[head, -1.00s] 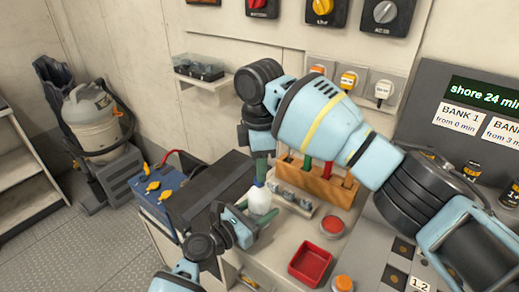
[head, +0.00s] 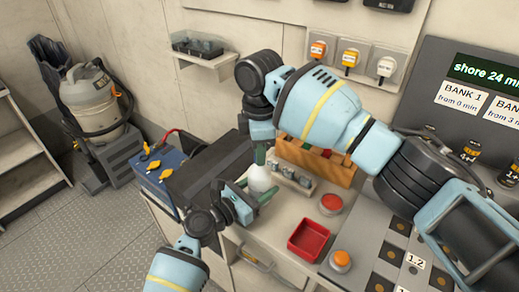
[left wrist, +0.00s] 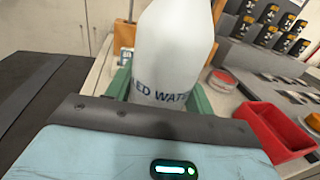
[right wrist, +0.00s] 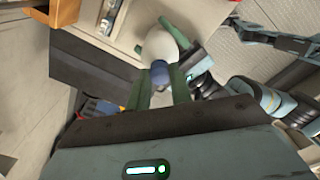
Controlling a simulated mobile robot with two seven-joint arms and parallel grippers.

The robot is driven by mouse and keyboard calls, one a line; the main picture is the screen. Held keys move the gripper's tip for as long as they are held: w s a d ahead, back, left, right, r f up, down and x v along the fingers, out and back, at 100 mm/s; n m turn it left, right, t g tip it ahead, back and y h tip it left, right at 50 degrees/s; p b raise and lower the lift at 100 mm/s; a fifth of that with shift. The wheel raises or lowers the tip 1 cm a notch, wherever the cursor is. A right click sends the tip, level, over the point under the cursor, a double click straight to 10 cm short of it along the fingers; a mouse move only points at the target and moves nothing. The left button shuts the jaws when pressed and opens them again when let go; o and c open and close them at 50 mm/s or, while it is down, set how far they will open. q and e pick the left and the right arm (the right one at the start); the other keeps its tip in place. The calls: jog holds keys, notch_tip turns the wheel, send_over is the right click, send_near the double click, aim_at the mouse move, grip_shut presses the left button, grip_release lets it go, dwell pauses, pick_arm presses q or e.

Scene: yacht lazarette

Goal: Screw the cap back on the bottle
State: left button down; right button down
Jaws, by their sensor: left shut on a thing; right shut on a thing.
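The white bottle (head: 260,181) stands upright over the bench. My left gripper (head: 254,193) is shut around its body; in the left wrist view the bottle (left wrist: 172,50) shows blue lettering ending in "ED WATER" between the green fingers. My right gripper (head: 260,156) points straight down above the bottle's top. In the right wrist view its green fingers (right wrist: 161,92) are shut on the blue cap (right wrist: 160,72), in line with the bottle (right wrist: 160,45). The cap overlaps the neck there, so I cannot tell whether it touches or is seated on the thread.
A red tray (head: 310,239), a red button (head: 331,203) and an orange button (head: 341,260) are right of the bottle. A wooden tool rack (head: 318,165) stands behind. A blue battery (head: 160,180) with yellow caps is at the left. A sloping panel (head: 400,250) bounds the right.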

jog(key=m, duration=0.8)
jog(key=c, duration=1.2)
grip_release()
jog(key=shift+o, duration=0.2)
notch_tip(320, 180, up, 12)
pick_arm(q)
jog(key=shift+c, duration=2.4)
grip_release()
